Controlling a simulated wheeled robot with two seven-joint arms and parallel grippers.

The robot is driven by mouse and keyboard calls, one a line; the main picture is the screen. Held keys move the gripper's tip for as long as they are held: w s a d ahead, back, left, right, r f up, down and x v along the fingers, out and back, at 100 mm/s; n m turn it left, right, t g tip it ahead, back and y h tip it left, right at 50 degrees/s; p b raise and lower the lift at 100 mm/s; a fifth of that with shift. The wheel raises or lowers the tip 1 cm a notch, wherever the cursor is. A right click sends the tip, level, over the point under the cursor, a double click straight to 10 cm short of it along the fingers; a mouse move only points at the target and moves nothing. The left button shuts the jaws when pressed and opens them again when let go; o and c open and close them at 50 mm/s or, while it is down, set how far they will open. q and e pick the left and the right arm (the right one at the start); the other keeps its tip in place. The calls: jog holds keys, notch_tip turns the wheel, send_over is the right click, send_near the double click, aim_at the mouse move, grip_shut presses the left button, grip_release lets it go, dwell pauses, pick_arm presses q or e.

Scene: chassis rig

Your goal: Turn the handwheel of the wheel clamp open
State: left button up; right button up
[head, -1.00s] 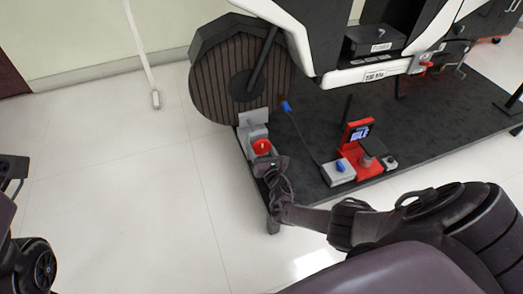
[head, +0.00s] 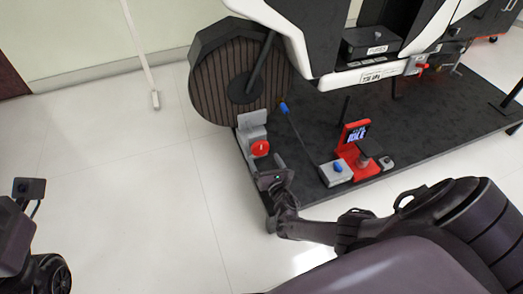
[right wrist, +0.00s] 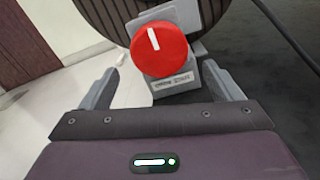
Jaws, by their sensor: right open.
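The wheel clamp (head: 251,134) is a grey block at the base of the large dark wheel, on the platform's near left corner. Its red round handwheel (head: 260,149) faces me. In the right wrist view the handwheel (right wrist: 160,48) carries a white mark that points nearly straight up, tilted slightly left. My right gripper (head: 266,168) is just below and in front of the handwheel. In the right wrist view its two fingers (right wrist: 166,90) are spread wide, with the handwheel beyond them and nothing between them. At the left edge of the head view my left arm shows, but its fingers do not.
The dark wheel (head: 215,85) stands behind the clamp. The floor (head: 120,190) at left is clear.

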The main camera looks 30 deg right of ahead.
jog(key=shift+p+v, duration=0.35)
jog(key=shift+v, duration=1.15)
